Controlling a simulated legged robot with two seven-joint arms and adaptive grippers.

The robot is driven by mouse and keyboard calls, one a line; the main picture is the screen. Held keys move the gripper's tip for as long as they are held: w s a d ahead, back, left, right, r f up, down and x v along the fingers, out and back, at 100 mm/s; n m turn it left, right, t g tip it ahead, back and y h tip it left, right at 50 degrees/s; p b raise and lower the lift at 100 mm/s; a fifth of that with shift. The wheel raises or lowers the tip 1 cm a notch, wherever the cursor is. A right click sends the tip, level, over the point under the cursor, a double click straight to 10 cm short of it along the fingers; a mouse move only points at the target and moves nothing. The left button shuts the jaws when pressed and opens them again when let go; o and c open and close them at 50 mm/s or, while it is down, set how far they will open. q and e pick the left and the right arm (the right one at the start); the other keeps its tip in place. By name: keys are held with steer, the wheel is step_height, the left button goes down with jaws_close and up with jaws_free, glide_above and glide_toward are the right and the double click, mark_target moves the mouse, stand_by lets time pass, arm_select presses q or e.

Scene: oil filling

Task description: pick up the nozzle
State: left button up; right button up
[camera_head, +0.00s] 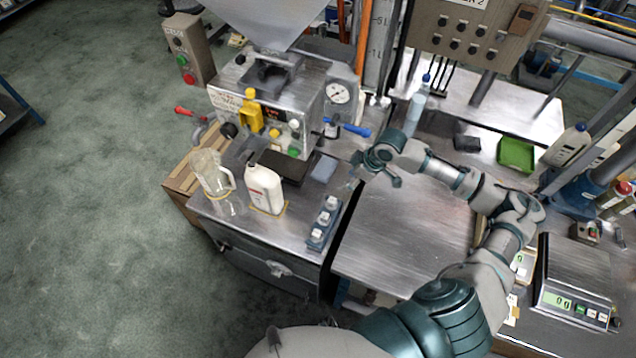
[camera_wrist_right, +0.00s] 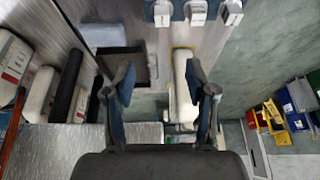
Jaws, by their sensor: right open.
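My right gripper (camera_head: 374,178) is open and empty. It hovers over the steel bench at the right of the filling machine, beside the row of switches. In the right wrist view its two fingers (camera_wrist_right: 162,95) stand apart with nothing held between them. A white bottle (camera_wrist_right: 183,85) shows beyond the fingers, nearer the right one. I cannot clearly pick out the nozzle. A yellow fitting (camera_head: 250,110) is on the front of the filling machine, and a pale bottle with a blue tip (camera_head: 415,110) stands behind my right gripper. My left gripper is not in view.
On the bench are a white jug (camera_head: 265,188), a clear pitcher (camera_head: 211,172) and a switch block (camera_head: 323,222). A green tray (camera_head: 516,155) lies at the back right, and a scale (camera_head: 575,285) at the right. The steel top (camera_head: 400,235) below my arm is clear.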

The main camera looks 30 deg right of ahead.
glide_toward(332, 200)
steer(key=x, duration=0.3)
steer(key=d+x, duration=0.1)
steer(key=x, duration=0.1)
steer(key=shift+w, duration=0.4)
steer(key=shift+s+a+f+p, duration=0.1)
steer(key=shift+a+f+p, duration=0.25)
steer(key=shift+a, duration=0.2)
steer(key=x, duration=0.3)
steer(key=shift+s+a+f, duration=0.1)
steer(key=shift+a+f, duration=0.15)
steer(key=shift+f, duration=0.45)
steer(key=shift+w+d+f, duration=0.15)
steer(key=shift+w, duration=0.05)
steer(key=shift+d, duration=0.1)
steer(key=shift+c, duration=0.2)
steer(key=shift+s, duration=0.1)
steer(key=c, duration=0.9)
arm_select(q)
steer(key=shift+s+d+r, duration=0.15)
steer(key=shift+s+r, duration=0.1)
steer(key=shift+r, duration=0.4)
arm_select(e)
steer(key=shift+a, duration=0.2)
steer(key=shift+c, duration=0.2)
